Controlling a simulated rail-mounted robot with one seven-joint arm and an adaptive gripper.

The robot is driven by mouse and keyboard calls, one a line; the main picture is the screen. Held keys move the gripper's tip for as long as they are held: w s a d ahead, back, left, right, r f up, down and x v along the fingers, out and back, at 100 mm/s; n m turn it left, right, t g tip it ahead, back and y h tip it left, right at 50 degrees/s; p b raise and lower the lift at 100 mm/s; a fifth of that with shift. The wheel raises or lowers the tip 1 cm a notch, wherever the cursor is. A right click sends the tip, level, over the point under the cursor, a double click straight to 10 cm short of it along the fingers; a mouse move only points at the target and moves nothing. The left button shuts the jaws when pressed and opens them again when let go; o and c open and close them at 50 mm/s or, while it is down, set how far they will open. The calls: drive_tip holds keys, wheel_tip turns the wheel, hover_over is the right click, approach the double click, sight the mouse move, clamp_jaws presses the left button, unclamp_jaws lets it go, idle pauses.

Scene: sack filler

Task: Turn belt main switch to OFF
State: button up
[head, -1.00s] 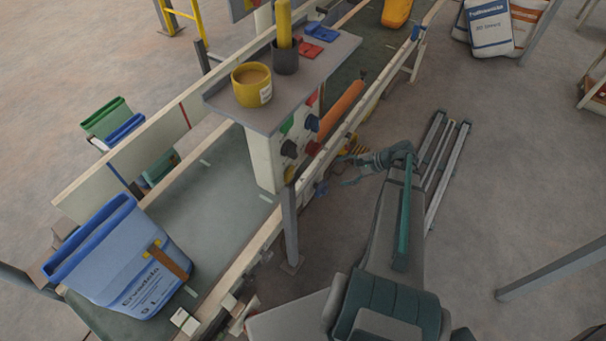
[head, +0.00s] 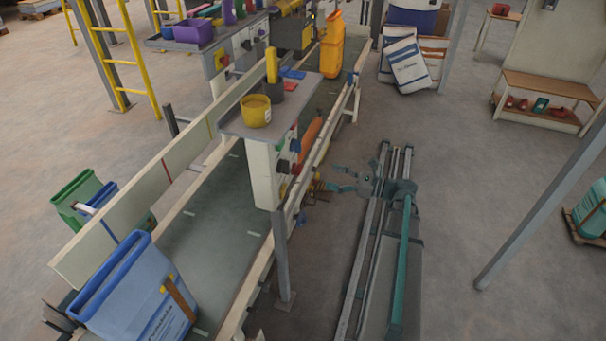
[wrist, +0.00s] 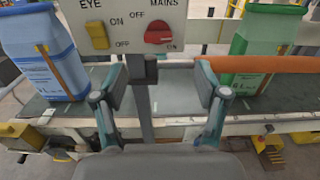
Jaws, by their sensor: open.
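The control panel (head: 264,178) stands beside the belt, its switch face turned toward my arm and seen at a steep angle in the head view. In the wrist view, the panel (wrist: 205,10) shows a red rotary switch (wrist: 158,35) under the word MAINS, with OFF at its upper left and ON at its lower right. The exact pointing of its handle is hard to tell. My gripper (wrist: 155,82) is open and empty, below the red switch and apart from it. In the head view my gripper (head: 330,179) is right of the panel.
A yellow EYE switch (wrist: 97,35) is left of the red one. Blue (wrist: 42,50) and green (wrist: 265,45) sacks stand on the belt. An orange bar (wrist: 270,64) runs at right. A yellow mug (head: 256,112) stands on the panel's shelf. A grey post (head: 281,255) rises beside the belt.

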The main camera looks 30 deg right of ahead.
sight(302, 170)
drive_tip(key=p+x, duration=0.3)
drive_tip(key=x, duration=0.7)
drive_tip(key=shift+w+a, duration=0.15)
drive_tip(key=shift+a, duration=0.25)
drive_tip(key=c, duration=1.2)
drive_tip(key=shift+o, duration=0.2)
